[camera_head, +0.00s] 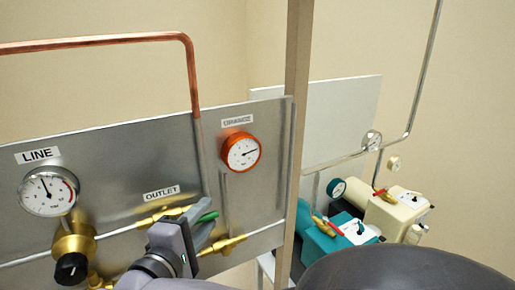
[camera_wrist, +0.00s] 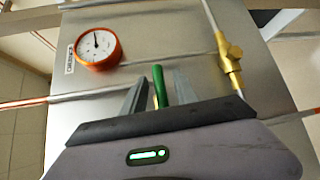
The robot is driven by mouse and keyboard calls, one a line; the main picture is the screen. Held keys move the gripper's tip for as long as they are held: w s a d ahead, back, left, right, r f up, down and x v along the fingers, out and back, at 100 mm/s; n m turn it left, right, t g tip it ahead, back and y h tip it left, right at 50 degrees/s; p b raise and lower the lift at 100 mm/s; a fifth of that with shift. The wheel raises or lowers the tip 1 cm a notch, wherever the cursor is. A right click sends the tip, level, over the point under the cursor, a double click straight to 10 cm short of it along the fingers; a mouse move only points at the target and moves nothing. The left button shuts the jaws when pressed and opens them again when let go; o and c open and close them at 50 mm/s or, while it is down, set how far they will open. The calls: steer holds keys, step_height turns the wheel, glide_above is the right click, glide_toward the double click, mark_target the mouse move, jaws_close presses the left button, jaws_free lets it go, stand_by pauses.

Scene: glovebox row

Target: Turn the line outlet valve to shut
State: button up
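The line outlet valve, under the OUTLET label (camera_head: 162,193), has a brass body (camera_head: 163,216) and a green lever handle (camera_head: 208,217). The handle points right and slightly up in the head view, roughly along the pipe. My gripper (camera_head: 204,228) is at the handle. In the wrist view, the green handle (camera_wrist: 159,88) stands between the two grey fingers of my gripper (camera_wrist: 159,78). The fingers are apart, with a narrow gap showing on each side of the handle. My gripper hides part of the valve body.
A LINE gauge (camera_head: 48,190) and brass regulator with black knob (camera_head: 71,268) are at left. The orange gauge (camera_head: 241,152) hangs above another brass fitting (camera_head: 222,244), close to my gripper's right.

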steer(key=shift+s, duration=0.1)
jaws_close()
stand_by(1.3)
